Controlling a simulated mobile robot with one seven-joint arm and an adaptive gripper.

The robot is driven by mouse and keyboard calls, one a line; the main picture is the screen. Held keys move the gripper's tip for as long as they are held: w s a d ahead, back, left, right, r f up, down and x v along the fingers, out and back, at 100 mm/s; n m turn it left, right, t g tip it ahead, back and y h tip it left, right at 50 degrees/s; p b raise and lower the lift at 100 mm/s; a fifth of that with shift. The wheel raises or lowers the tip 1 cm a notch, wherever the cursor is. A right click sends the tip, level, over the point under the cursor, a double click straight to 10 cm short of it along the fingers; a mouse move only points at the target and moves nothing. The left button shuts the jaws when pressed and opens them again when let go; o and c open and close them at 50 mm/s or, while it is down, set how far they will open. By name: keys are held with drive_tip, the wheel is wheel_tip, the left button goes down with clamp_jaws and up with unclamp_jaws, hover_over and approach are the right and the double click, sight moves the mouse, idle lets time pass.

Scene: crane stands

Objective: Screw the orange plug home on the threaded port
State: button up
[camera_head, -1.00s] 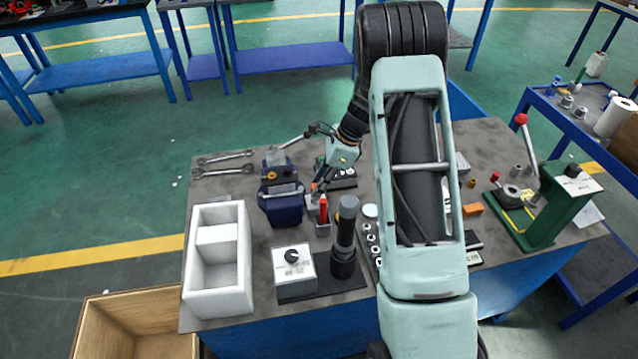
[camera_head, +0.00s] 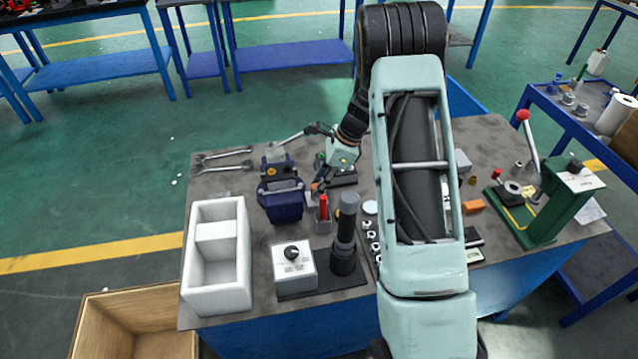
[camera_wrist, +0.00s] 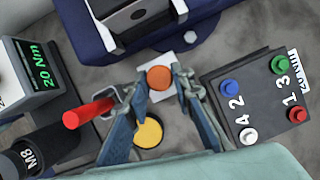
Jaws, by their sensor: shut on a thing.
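The orange plug (camera_wrist: 160,78) shows as a round top between my fingertips in the wrist view. My gripper (camera_wrist: 161,80) is shut on it, one finger on each side. A pale square block (camera_wrist: 162,93) shows beneath the plug. The threaded port's thread is hidden under the plug, so I cannot tell how far in the plug sits. In the head view my gripper (camera_head: 317,187) is low over the bench, just right of the blue vise (camera_head: 281,207), and the plug is too small to make out clearly.
A red-handled tool (camera_wrist: 88,113) stands upright close to my left finger, beside the dark M8 cylinder (camera_wrist: 40,150). A yellow disc (camera_wrist: 148,132) lies between my fingers' bases. A numbered button box (camera_wrist: 258,98) is close on the right. A white tray (camera_head: 217,298) stands at the bench's left.

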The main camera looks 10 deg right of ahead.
drive_tip(key=shift+f, duration=0.15)
drive_tip(key=o, duration=1.1)
drive_tip(key=shift+p+v, duration=1.6)
drive_tip(key=shift+v, duration=0.9)
drive_tip(key=v, duration=1.2)
